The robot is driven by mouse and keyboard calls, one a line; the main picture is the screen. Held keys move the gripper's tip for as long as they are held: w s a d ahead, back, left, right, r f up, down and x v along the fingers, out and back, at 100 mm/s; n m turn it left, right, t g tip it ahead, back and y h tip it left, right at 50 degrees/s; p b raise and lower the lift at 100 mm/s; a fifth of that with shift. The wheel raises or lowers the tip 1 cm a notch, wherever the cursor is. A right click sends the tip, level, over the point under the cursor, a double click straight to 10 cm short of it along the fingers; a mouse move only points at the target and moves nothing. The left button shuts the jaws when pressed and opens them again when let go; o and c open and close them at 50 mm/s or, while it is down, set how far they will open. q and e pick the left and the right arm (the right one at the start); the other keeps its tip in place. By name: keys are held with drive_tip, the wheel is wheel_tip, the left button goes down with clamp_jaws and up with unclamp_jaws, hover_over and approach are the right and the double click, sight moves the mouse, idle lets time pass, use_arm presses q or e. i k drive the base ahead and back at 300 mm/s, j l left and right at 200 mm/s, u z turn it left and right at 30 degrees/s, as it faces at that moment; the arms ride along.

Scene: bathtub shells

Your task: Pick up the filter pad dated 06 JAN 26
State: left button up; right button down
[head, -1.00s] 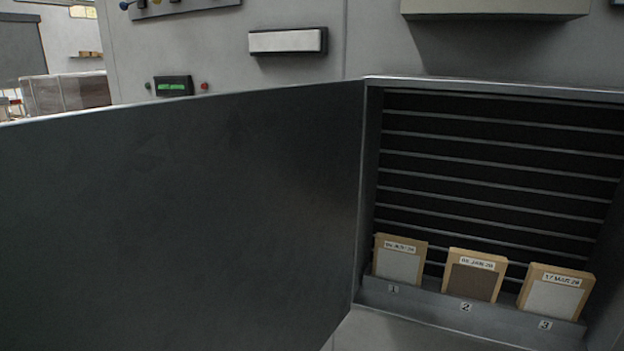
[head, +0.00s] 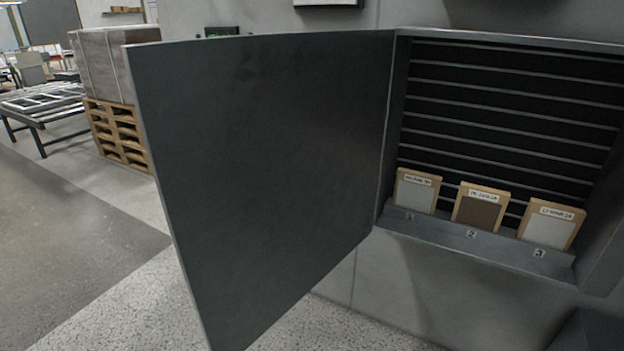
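Three filter pads with tan frames stand in a row on the grey ledge (head: 500,251) of an open cabinet, at the right of the head view. The middle pad (head: 479,208), over number 2, has a dark brown face; its label appears to read 06 JAN 26. The left pad (head: 416,193), over number 1, has a pale face and a label too blurred to read surely. The right pad (head: 549,226), over number 3, is pale too, with a label that seems to read 17 MAR 26. Neither of my grippers is in view.
The dark grey cabinet door (head: 275,170) stands wide open, jutting out left of the pads. Dark slats (head: 510,105) line the cabinet back. A wooden pallet (head: 117,135) with a wrapped load and a metal rack (head: 45,105) stand far left. Floor is clear there.

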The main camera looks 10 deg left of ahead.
sight(482, 208)
drive_tip(key=j+z, duration=0.2)
drive_tip(key=z, duration=1.35)
drive_tip(key=k+j, duration=0.1)
drive_tip(key=j, duration=0.4)
drive_tip(key=k+j, duration=0.1)
drive_tip(key=j, duration=0.4)
drive_tip(key=k+j, duration=0.1)
drive_tip(key=j, duration=0.4)
drive_tip(key=k+j, duration=0.1)
drive_tip(key=j, duration=0.4)
drive_tip(key=k+j, duration=0.1)
drive_tip(key=j, duration=0.35)
drive_tip(key=k+j+z, duration=0.1)
drive_tip(key=j, duration=0.4)
drive_tip(key=i+l+u, duration=0.15)
drive_tip(key=l, duration=0.35)
drive_tip(key=i+l+u, duration=0.1)
drive_tip(key=l, duration=0.4)
drive_tip(key=i+l+u, duration=0.15)
drive_tip(key=l, duration=0.4)
drive_tip(key=l+u, duration=0.1)
drive_tip(key=l, duration=0.4)
